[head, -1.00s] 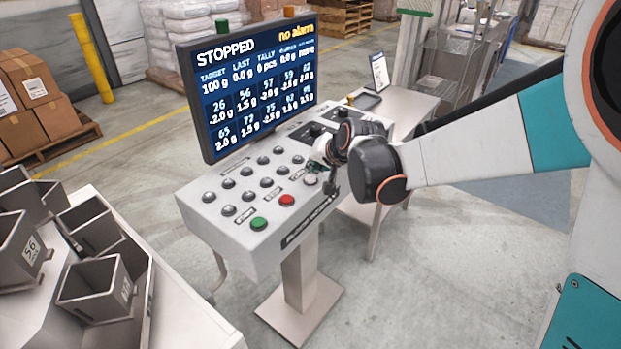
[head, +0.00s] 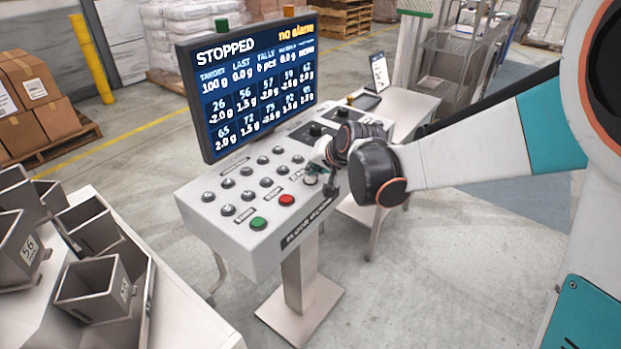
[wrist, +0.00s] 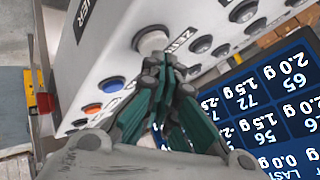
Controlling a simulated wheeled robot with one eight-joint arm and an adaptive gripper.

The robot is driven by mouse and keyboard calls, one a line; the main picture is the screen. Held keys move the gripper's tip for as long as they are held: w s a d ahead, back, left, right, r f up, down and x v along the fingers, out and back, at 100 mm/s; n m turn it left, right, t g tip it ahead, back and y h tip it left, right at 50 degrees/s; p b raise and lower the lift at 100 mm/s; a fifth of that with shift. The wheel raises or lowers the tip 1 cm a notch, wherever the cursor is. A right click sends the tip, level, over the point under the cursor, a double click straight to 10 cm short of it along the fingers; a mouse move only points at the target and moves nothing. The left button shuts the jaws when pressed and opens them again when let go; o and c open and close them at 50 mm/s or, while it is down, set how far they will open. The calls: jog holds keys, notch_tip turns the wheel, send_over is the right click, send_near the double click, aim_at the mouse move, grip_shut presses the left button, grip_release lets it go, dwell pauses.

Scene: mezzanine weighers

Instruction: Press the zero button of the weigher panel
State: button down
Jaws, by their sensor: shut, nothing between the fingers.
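The weigher panel (head: 240,235) is a sloped light-grey console on a post, with rows of grey buttons, a green button (head: 258,223) and a red button (head: 287,200). A larger pale round button (wrist: 152,41) beside a label that seems to read ZERO (wrist: 181,41) is in the wrist view; in the head view the pale button (head: 311,180) sits at the panel's right front. My gripper (wrist: 163,64) is shut and empty, its fingertips right at this button and covering its lower edge. I cannot tell whether they touch it.
The panel's screen (head: 255,85) stands behind the buttons, reading STOPPED and no alarm. Black knobs (head: 315,130) lie near the arm. A side table (head: 400,105) with a phone-like device is behind. Grey buckets (head: 92,285) stand at left. Floor in front is clear.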

jog(key=shift+f+b, duration=0.35)
jog(key=shift+f, duration=0.1)
dwell(0.4)
jog(key=shift+r, duration=0.1)
jog(key=shift+r+p, duration=0.65)
jog(key=shift+r, duration=0.1)
jog(key=shift+r+p, duration=1.85)
jog(key=shift+r, duration=0.65)
